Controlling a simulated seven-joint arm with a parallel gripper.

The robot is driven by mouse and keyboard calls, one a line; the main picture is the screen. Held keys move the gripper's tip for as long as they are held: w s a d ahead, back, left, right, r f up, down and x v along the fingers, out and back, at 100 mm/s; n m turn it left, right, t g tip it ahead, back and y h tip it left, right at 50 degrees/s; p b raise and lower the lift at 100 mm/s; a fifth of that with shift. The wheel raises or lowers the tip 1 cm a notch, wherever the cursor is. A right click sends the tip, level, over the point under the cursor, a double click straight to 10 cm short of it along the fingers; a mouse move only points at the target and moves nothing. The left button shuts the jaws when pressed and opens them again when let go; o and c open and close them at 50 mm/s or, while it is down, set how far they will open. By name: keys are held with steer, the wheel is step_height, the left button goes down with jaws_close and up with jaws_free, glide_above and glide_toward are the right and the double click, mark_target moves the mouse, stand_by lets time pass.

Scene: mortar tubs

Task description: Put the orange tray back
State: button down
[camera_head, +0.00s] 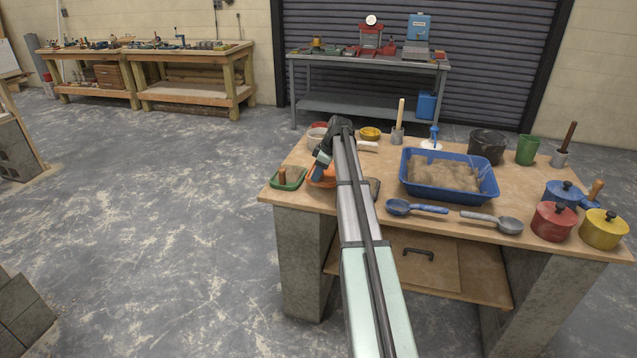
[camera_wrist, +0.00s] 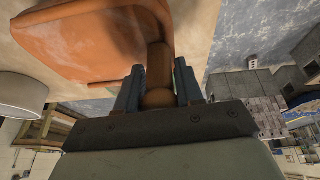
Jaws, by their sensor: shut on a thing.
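The orange tray (camera_head: 320,176) is at the left end of the table in the head view, mostly hidden behind my arm and gripper. In the wrist view the orange tray (camera_wrist: 105,38) fills the upper left, with a brown wooden handle (camera_wrist: 157,68) at its near side. My gripper (camera_wrist: 160,88) is shut on that handle, one dark finger on each side. My gripper also shows in the head view (camera_head: 321,166), over the tray. I cannot tell whether the tray touches the tabletop.
A green tray (camera_head: 289,179) with a brown handle stands just left of the orange tray on the table (camera_head: 420,226). A blue tub (camera_head: 450,196) of sand is to the right. Blue (camera_head: 415,207) and grey (camera_head: 494,221) ladles lie in front. Bowls stand behind my gripper.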

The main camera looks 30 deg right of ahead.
steer(key=shift+f, duration=2.05)
steer(key=c, duration=0.7)
jaws_free()
steer(key=shift+f, duration=0.1)
steer(key=v, duration=1.2)
